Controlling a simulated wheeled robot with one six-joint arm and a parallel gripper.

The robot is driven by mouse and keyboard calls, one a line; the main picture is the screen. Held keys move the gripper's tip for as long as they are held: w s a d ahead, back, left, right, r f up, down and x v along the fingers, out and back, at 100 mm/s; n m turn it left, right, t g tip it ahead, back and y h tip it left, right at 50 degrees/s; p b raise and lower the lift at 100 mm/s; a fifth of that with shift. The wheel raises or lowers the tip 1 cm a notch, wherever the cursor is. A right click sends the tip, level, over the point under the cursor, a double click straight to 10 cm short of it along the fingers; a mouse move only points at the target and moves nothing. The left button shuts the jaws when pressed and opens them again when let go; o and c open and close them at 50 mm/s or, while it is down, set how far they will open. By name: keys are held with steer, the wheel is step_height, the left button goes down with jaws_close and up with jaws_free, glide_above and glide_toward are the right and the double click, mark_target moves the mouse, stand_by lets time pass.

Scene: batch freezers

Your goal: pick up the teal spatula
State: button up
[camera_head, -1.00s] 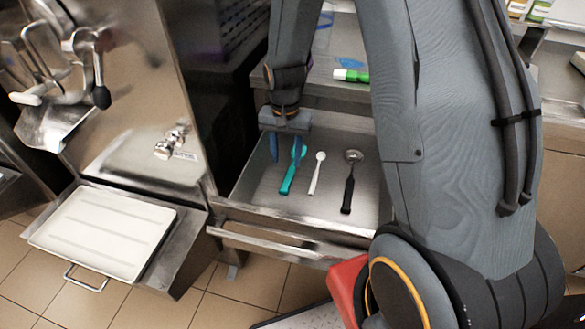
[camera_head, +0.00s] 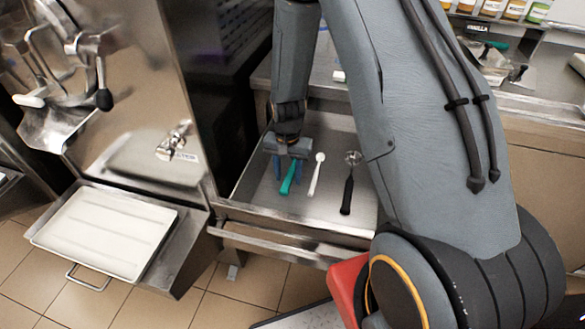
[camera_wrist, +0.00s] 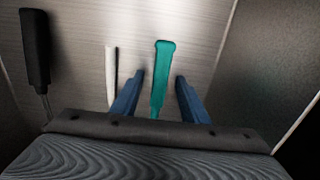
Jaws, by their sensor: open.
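The teal spatula (camera_head: 288,180) lies in the open metal drawer, its handle toward the drawer front. Its upper part is hidden behind my gripper in the head view. My gripper (camera_head: 289,178) is open above it, pointing down. In the wrist view the teal spatula (camera_wrist: 161,80) shows between the two blue fingers of my gripper (camera_wrist: 157,92), with a gap on each side. I cannot tell how far the fingertips are above the drawer floor.
In the drawer (camera_head: 253,187), a white spoon (camera_head: 316,174) lies just right of the spatula and a black-handled scoop (camera_head: 348,185) farther right. The drawer walls stand close around. A white tray (camera_head: 105,230) sits on the left, outside the drawer.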

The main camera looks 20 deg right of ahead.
steer(key=shift+c, duration=0.5)
jaws_close()
